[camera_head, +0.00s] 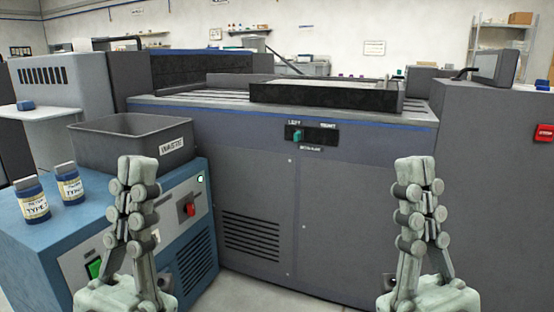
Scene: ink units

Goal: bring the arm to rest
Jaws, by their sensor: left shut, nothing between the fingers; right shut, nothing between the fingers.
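My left gripper (138,168) points upward in front of the blue cabinet, its fingers together and empty. My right gripper (416,168) points upward in front of the large grey machine (330,225), its fingers together and empty. Both grippers are upright and at about the same height. The lower parts of both arms are cut off by the bottom of the picture.
A blue cabinet (30,245) at the left bears a dark grey bin (105,150) and two bottles, one (32,199) left of the other (69,184). The machine's front carries a small teal switch (297,135). A red button (544,132) is at the far right.

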